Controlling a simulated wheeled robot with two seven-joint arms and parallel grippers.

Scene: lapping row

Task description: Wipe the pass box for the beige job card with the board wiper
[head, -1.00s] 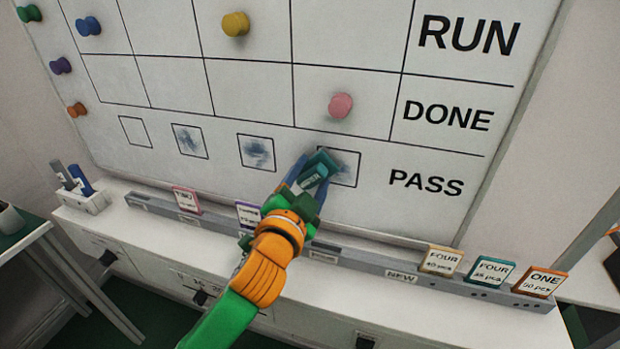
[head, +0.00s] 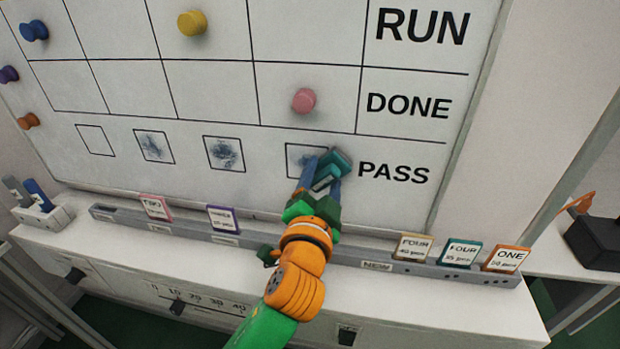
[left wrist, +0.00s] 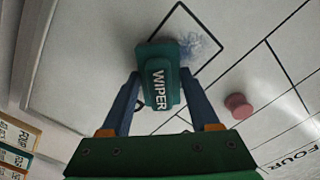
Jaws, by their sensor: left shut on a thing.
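My left gripper (head: 318,184) is shut on the teal board wiper (head: 331,170), which also shows in the left wrist view (left wrist: 160,78) with the word WIPER on it. The wiper overlaps the right part of the rightmost pass box (head: 296,148), at or very near the board; contact is hard to tell. Blue-grey smudging shows in that box, also in the left wrist view (left wrist: 198,46). The pass boxes to its left, the third (head: 224,153) and second (head: 153,146), are smudged; the leftmost (head: 95,140) looks clean. The beige job card (head: 413,247) stands in the rail at right. My right gripper is out of view.
Teal (head: 460,252) and orange (head: 506,259) cards stand right of the beige one; pink (head: 155,207) and purple (head: 223,218) cards stand further left in the rail (head: 345,256). A pink magnet (head: 303,100) sits above the rightmost box. Markers stand in a holder (head: 45,219) at far left.

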